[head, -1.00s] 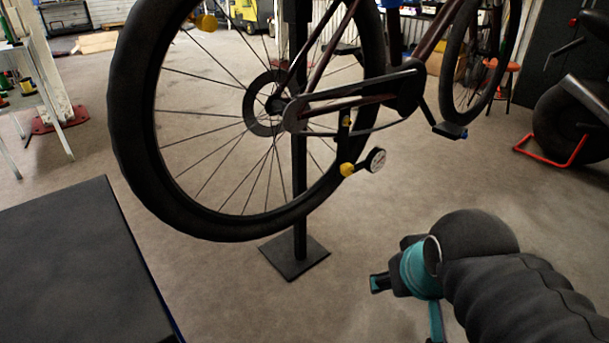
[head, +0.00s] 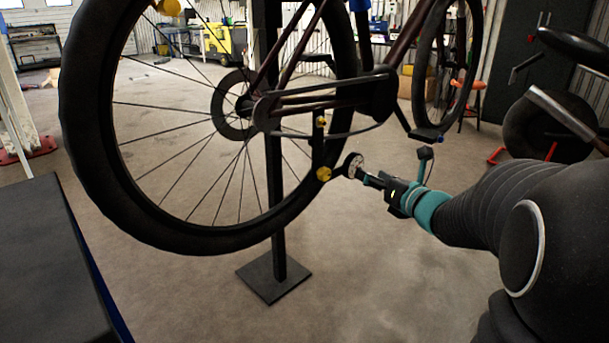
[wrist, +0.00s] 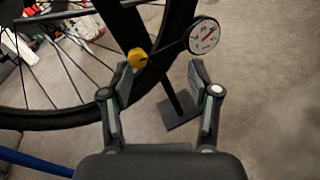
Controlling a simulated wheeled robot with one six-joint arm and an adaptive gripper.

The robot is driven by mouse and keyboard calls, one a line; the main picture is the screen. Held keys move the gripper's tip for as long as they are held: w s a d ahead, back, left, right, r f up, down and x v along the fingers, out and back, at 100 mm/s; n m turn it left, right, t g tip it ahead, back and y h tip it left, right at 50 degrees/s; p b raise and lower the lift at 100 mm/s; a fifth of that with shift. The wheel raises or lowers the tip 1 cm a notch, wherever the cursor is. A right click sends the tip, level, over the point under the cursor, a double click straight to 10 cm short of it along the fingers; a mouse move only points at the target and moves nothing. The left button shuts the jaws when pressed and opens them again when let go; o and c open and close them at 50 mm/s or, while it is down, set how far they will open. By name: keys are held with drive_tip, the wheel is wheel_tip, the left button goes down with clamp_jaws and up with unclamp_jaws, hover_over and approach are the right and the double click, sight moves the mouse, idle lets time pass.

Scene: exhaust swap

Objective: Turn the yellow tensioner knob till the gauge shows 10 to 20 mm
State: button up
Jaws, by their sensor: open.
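The yellow tensioner knob (head: 323,174) sits below the bicycle's chain, beside the rear wheel's rim in the head view. It also shows in the wrist view (wrist: 137,57), ahead of the left finger. The round white gauge (head: 354,166) is on a short dark arm to the right of the knob. In the wrist view the gauge (wrist: 204,36) shows a red needle, but its numbers are too small to read. My gripper (wrist: 153,78) is open and empty, its fingers apart and short of the knob. In the head view my gripper (head: 368,180) is close to the right of the gauge.
The bicycle's rear wheel (head: 75,130) hangs on a stand with a square foot (head: 274,275). A black-topped bench (head: 45,260) is at the left. The floor at front centre is clear.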

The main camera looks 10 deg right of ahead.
sight(327, 175)
wheel_tip(327, 175, down, 4)
drive_tip(key=s+a+n+g+y+b, duration=0.1)
drive_tip(key=n+y, duration=0.4)
drive_tip(key=n, duration=0.3)
drive_tip(key=x, duration=1.3)
drive_tip(key=shift+a+f, duration=0.25)
drive_tip(key=shift+a, duration=0.05)
drive_tip(key=c, duration=1.2)
drive_tip(key=shift+o, duration=0.2)
